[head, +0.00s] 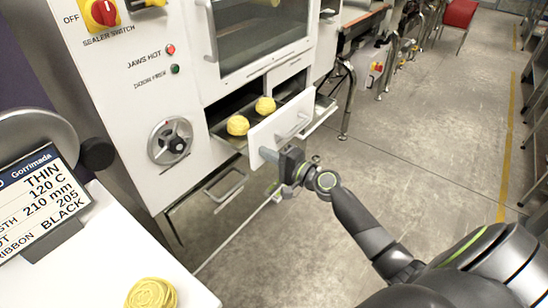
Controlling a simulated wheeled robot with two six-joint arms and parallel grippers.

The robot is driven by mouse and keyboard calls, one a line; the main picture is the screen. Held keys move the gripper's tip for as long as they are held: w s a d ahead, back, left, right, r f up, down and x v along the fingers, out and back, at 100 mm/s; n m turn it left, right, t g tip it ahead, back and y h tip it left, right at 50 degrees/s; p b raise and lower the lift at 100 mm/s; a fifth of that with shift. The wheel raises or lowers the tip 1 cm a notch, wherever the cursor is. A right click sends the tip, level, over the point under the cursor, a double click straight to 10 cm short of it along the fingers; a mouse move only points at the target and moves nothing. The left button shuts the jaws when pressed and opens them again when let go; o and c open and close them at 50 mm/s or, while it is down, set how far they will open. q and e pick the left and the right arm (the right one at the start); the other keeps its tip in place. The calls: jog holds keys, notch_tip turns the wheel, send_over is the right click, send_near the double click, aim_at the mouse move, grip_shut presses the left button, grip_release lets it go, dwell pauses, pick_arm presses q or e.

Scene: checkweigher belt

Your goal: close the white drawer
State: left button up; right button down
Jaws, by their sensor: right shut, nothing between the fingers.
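The white drawer (263,134) stands open below the window of the white machine. Its front panel with a bar handle is pulled out from the cabinet. Two yellow, round, coiled pieces (238,125) sit in the drawer opening behind the panel. My right gripper (268,155) is shut and empty, with its tips at the lower left part of the drawer front. I cannot tell whether they touch the panel. My left gripper is not in view.
The machine carries a round handwheel (170,141) and a red switch (103,12). A lower bar handle (225,184) sits below the drawer. A white table (90,270) with another yellow coil (151,293) and a sign (42,205) is at the left. Concrete floor is clear at the right.

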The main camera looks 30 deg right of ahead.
jog(key=b+x, duration=0.6)
jog(key=x, duration=0.9)
jog(key=shift+w+a+f, duration=0.1)
jog(key=shift+w+a, duration=0.05)
jog(key=shift+w, duration=0.25)
jog(key=shift+w+a, duration=0.15)
jog(key=shift+w, duration=0.2)
jog(key=shift+w+a+b, duration=0.25)
jog(key=shift+w+b, duration=0.45)
jog(key=shift+w+r, duration=0.1)
jog(key=shift+r, duration=0.15)
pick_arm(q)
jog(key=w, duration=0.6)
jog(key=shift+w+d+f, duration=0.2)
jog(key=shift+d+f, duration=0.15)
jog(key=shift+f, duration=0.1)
pick_arm(e)
jog(key=shift+r, duration=0.1)
jog(key=shift+r, duration=0.15)
jog(key=shift+a, duration=0.1)
